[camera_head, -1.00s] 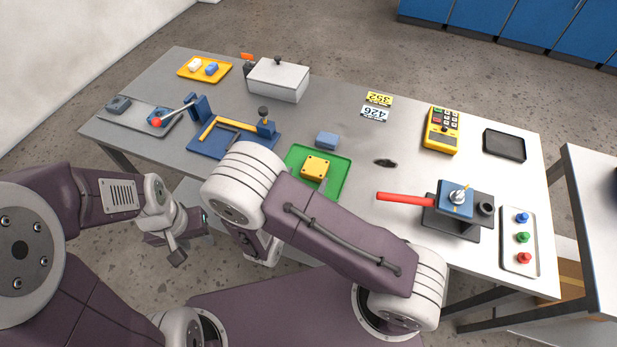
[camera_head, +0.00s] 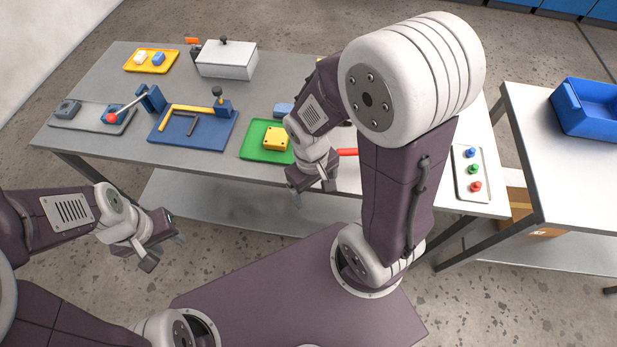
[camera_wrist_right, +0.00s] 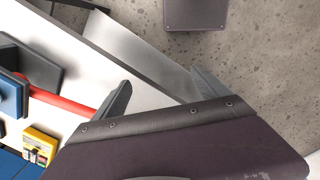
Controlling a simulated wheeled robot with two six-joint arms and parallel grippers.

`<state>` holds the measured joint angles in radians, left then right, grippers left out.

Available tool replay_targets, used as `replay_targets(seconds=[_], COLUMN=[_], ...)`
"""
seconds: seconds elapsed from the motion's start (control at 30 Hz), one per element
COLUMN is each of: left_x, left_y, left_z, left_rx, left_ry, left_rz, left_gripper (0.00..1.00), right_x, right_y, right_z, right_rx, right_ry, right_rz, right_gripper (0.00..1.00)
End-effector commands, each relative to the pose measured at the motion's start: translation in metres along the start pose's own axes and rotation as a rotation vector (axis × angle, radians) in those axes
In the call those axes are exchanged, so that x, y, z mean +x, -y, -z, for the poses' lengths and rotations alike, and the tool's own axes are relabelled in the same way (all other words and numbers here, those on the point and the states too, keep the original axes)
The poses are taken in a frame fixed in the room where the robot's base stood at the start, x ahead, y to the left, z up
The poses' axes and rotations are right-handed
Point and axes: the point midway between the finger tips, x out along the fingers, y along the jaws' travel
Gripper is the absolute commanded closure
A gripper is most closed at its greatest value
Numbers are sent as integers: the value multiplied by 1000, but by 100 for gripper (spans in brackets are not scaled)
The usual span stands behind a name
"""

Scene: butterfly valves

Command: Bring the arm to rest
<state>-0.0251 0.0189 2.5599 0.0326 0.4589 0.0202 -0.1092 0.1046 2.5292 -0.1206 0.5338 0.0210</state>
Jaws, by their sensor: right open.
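My right gripper (camera_head: 313,192) hangs just off the table's front edge, below the green tray. It is open and empty. In the right wrist view its two fingers (camera_wrist_right: 160,92) stand apart, with the table edge and floor behind them. The red handle (camera_head: 348,152) of a valve shows just right of it in the head view, mostly hidden by my right arm.
The grey table (camera_head: 95,80) holds a green tray (camera_head: 255,138) with a yellow block, a blue fixture with a yellow lever (camera_head: 195,110), a red-knobbed lever (camera_head: 110,118) and a white box (camera_head: 228,60). A second table with a blue bin (camera_head: 590,110) stands right.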

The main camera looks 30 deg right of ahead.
Motion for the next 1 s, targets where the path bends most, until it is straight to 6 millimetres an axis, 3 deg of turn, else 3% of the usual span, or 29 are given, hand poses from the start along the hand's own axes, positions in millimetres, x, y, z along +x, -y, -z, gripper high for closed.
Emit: replay_targets(seconds=[0.07,0.17,1.0], left_x=[0,0,0], left_y=[0,0,0], left_z=[0,0,0], left_rx=[0,0,0], left_ry=[0,0,0], left_rz=[0,0,0], left_gripper=[60,60,60], right_x=[-10,-14,-14], right_y=[-3,-4,-3], right_z=[11,16,17], right_rx=[150,223,221], right_ry=[-88,-130,-128], right_rz=[47,70,70], right_gripper=[15,15,15])
